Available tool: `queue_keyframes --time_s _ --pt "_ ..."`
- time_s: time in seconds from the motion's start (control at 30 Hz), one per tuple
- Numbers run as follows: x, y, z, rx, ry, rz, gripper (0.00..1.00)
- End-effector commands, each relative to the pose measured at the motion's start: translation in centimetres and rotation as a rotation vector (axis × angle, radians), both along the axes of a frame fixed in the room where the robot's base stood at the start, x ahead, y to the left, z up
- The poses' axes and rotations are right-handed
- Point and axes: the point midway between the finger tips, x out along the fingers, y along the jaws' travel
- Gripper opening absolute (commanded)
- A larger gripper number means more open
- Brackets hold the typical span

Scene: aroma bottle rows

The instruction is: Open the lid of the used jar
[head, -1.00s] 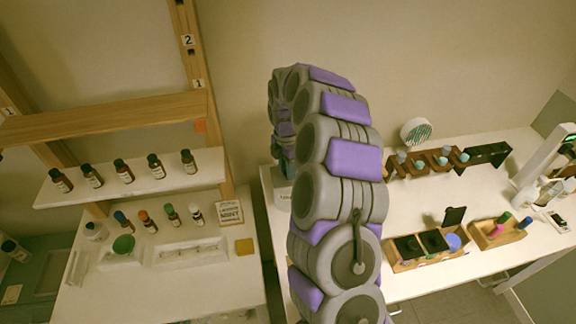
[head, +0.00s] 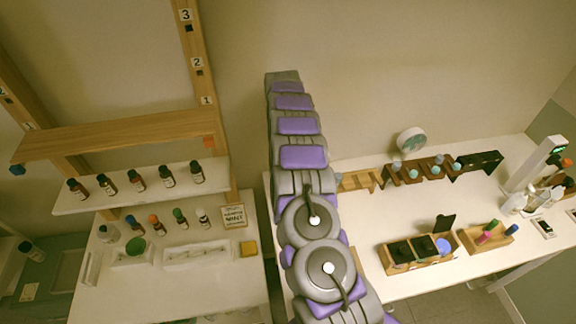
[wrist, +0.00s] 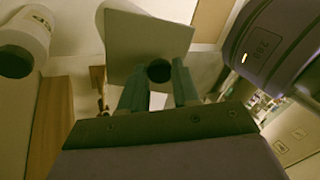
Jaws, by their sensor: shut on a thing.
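In the wrist view my gripper (wrist: 159,88) has its two blue-grey fingers closed around a dark round knob (wrist: 159,71). The knob sits against a flat, square, pale lid (wrist: 148,38) just past the fingertips. The lid looks tilted to the camera. I cannot tell whether it is clear of the jar. The used jar cannot be made out in either view now. In the head view my arm stands upright in the middle, and its gripper is hidden.
A white cylinder with lettering (wrist: 28,30) is at the wrist view's upper left. In the head view, a shelf (head: 140,188) holds several dark bottles. The right table (head: 350,215) carries a wooden box (head: 418,264), a small tray (head: 487,247) and racks (head: 405,183).

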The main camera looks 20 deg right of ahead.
Motion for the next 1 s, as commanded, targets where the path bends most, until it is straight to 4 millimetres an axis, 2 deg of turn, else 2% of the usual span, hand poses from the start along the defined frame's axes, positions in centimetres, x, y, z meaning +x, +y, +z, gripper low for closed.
queue_keyframes --time_s 0.9,0.93,1.0 --pt "0.66 -0.09 0.24 0.010 0.057 0.001 0.00" --pt "0.66 -0.09 0.24 0.010 0.056 0.000 0.32" --pt "0.64 -0.09 0.24 0.011 0.057 0.000 0.38"
